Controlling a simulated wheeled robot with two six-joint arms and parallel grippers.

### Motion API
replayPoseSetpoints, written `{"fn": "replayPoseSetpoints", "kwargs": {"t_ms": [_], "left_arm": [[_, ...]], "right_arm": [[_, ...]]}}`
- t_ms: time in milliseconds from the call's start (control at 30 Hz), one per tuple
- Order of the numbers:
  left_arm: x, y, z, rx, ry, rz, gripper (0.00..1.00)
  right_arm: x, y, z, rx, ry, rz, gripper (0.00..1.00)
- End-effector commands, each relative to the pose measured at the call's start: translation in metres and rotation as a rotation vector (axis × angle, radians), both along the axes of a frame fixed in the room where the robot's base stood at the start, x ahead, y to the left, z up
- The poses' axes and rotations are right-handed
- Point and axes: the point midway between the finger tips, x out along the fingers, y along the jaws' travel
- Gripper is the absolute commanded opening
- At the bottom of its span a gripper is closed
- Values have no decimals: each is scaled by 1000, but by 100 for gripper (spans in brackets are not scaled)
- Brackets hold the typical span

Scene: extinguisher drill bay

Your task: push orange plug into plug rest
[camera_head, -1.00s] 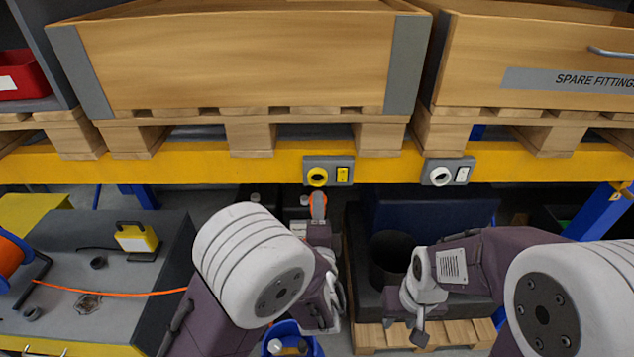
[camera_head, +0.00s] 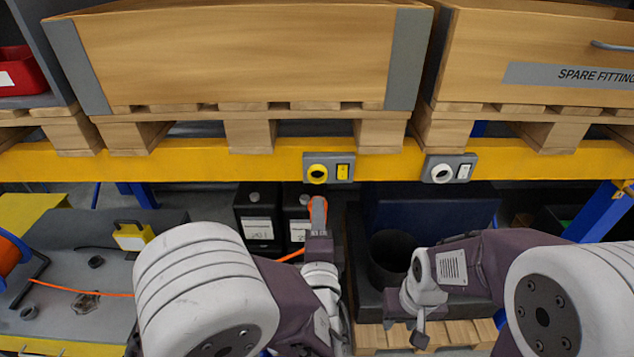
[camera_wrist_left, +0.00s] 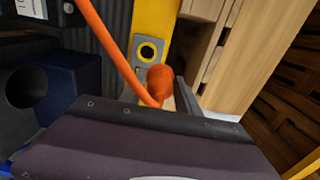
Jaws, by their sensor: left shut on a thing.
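The orange plug (camera_wrist_left: 158,84) is in the jaws of my left gripper, with its orange cable (camera_wrist_left: 112,48) looping off in the left wrist view. In the head view my left gripper (camera_head: 317,207) points up, a little below a grey panel with a yellow-ringed socket (camera_head: 317,173) and a yellow switch. The plug appears apart from this socket. A second panel has a white-ringed socket (camera_head: 441,173). I cannot tell which fitting is the plug rest. My right gripper (camera_head: 420,338) hangs low above a pallet; its jaws are too unclear to read.
A yellow beam (camera_head: 230,160) carries both panels, under wooden crates on pallets. Black canisters (camera_head: 258,222) stand behind my left arm. A dark block with a round hole (camera_head: 390,257) is right of it. A grey bench (camera_head: 65,245) is at left.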

Motion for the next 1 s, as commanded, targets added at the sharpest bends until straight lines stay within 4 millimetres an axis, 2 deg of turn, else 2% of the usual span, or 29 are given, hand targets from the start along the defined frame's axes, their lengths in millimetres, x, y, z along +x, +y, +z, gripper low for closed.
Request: {"fn": "replayPoseSetpoints", "kwargs": {"t_ms": [33, 700, 1000], "left_arm": [[-3, -1, -2, -2, -1, -3, 0], [-38, 0, 11, -5, 2, -3, 0], [-56, 0, 21, -2, 2, -4, 0]], "right_arm": [[0, 0, -7, 0, 0, 0, 36], [0, 0, -48, 0, 0, 0, 36], [0, 0, -47, 0, 0, 0, 36]]}}
